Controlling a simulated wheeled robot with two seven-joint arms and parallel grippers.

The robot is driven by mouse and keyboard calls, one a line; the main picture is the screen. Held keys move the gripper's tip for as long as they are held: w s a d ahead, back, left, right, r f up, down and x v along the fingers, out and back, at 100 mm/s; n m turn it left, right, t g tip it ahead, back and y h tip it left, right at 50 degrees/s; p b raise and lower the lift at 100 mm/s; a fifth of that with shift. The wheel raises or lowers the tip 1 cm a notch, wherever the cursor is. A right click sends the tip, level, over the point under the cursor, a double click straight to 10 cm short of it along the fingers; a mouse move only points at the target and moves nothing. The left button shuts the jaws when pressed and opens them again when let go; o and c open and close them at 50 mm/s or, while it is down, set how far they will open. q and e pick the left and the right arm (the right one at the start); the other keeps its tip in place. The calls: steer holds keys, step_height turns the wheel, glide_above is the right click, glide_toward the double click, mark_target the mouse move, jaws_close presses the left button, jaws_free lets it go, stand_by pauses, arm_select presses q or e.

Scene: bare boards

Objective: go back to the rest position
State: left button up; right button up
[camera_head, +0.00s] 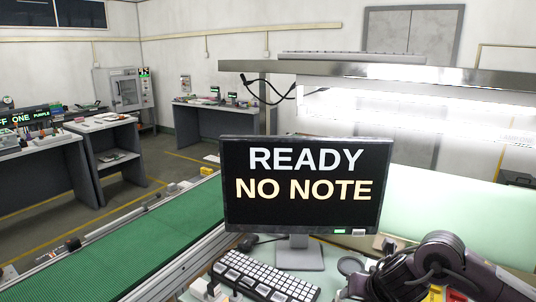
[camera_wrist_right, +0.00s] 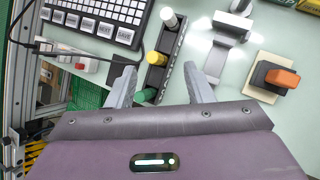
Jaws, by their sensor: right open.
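My right gripper (camera_wrist_right: 162,78) shows in the right wrist view with its two grey fingers apart and nothing between the tips. It hangs over the pale desk, with a narrow black rack (camera_wrist_right: 158,72) under and between the fingers. The rack bears a white, a yellow and a green cylinder; the green one is close to the left finger in the picture. In the head view my purple right arm (camera_head: 440,262) is at the lower right; its fingertips cannot be made out. My left gripper is not in view.
A monitor (camera_head: 302,208) reading "READY NO NOTE" stands behind a keyboard (camera_head: 262,279), left of my right arm. A green conveyor (camera_head: 140,240) runs along the left. An orange-topped block (camera_wrist_right: 278,76) sits at the right in the wrist view. The pale desk behind the arm is largely clear.

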steer(key=s+a+f+m+t+y, duration=0.1)
steer(key=s+a+m+y, duration=0.1)
steer(key=s+a+m, duration=0.5)
steer(key=s+a+m+t+y, duration=0.15)
steer(key=a+m, duration=0.35)
steer(key=a, duration=0.5)
steer(key=s+d+f+m+g+h, duration=0.3)
steer(key=s+d+f+m, duration=0.1)
steer(key=s+d+m, duration=0.5)
steer(key=s+d+f+m+g+h, duration=0.2)
steer(key=s+d+f+m, duration=0.3)
steer(key=m, duration=0.5)
steer(key=s+d+f+g+b, duration=0.1)
steer(key=s+f+b, duration=0.15)
steer(key=f, duration=1.35)
steer(key=s+d+f+g+b, duration=0.1)
steer(key=f+b, duration=0.2)
steer(key=f, duration=1.4)
arm_select(q)
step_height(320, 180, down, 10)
steer(key=b, duration=0.4)
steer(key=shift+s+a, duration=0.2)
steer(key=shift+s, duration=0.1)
arm_select(e)
steer(key=s+d+f, duration=0.3)
steer(key=s+f, duration=1.7)
steer(key=f, duration=0.4)
steer(key=shift+g, duration=0.45)
steer(key=shift+d+f, duration=0.1)
